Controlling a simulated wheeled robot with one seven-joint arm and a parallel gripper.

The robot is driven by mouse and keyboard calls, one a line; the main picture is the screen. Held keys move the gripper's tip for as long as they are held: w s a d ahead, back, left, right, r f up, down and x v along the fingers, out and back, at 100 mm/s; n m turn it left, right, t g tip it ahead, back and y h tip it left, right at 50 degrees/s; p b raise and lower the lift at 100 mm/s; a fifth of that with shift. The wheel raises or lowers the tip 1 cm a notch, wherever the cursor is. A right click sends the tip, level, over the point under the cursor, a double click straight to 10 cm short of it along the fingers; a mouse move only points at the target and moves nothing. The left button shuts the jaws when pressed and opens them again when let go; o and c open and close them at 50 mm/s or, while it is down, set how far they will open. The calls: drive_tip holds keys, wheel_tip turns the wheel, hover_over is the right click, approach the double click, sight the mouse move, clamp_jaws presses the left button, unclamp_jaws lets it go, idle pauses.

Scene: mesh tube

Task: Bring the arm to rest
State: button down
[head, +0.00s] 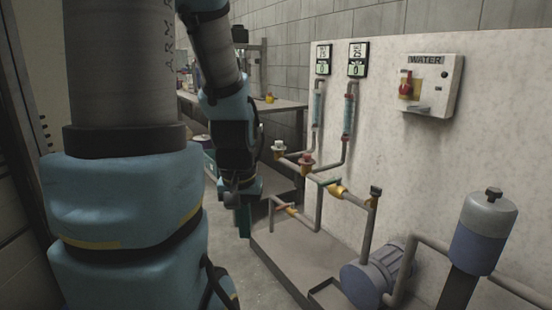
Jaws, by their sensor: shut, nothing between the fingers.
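My arm fills the left of the head view, with blue joints and a grey link close to the camera. Its far part hangs down near the middle, left of the pipework. My gripper (243,222) is at its lower end, pointing down, with teal fingers close together and nothing seen between them. It hangs in front of the low grey platform's left end and looks apart from the pipes. Part of the arm hides what lies behind it.
A pale panel (420,165) carries two gauges, pipes (322,176) with valves, and a WATER box (431,84). A blue pump (378,278) and a blue-grey cylinder (483,235) stand at the right. A table (285,104) is behind. Some floor (235,262) is clear.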

wheel_tip(320, 180, up, 16)
drive_tip(key=p, duration=1.4)
drive_tip(key=shift+r, duration=0.2)
drive_tip(key=c, duration=1.6)
unclamp_jaws()
